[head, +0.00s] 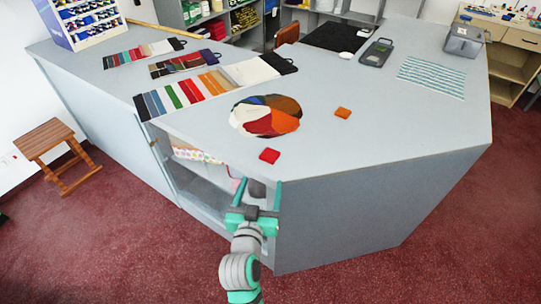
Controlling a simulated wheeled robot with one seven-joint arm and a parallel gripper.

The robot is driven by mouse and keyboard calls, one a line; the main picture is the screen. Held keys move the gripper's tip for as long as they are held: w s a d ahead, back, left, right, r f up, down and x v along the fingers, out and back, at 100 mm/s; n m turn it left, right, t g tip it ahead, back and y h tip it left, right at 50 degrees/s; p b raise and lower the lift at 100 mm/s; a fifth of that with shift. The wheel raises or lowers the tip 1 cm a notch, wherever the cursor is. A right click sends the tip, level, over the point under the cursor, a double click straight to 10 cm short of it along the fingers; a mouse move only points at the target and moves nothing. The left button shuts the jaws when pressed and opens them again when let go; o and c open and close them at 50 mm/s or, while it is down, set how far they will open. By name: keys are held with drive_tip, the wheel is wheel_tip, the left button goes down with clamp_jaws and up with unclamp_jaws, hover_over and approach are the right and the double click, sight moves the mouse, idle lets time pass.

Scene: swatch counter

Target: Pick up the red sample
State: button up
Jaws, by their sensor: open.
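A small red sample (269,155) lies flat on the grey counter (370,150), close to its front edge. A small orange sample (343,112) lies farther back and to the right of it. My gripper (259,184) is open, its two teal fingers pointing toward the counter. It is in front of the counter's near edge, just short of the red sample in the picture, and nothing shows between its fingers. Its exact height against the counter top is hard to tell.
A round fan of coloured swatches (267,116) lies just behind the red sample. Strips of swatches (190,92) lie to the left. A dark device (376,52), a striped cloth (432,77) and a clear box (463,41) are farther back. The counter's right front is clear. A wooden stool (45,138) stands left.

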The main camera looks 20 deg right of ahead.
sight(270, 156)
drive_tip(key=shift+m, duration=0.3)
drive_tip(key=x, duration=0.4)
drive_tip(key=r+x, duration=0.1)
drive_tip(key=x, duration=0.6)
drive_tip(key=shift+w+d+r, duration=0.25)
drive_tip(key=shift+w+d, duration=0.05)
drive_tip(key=shift+d, duration=0.25)
drive_tip(key=c, duration=1.2)
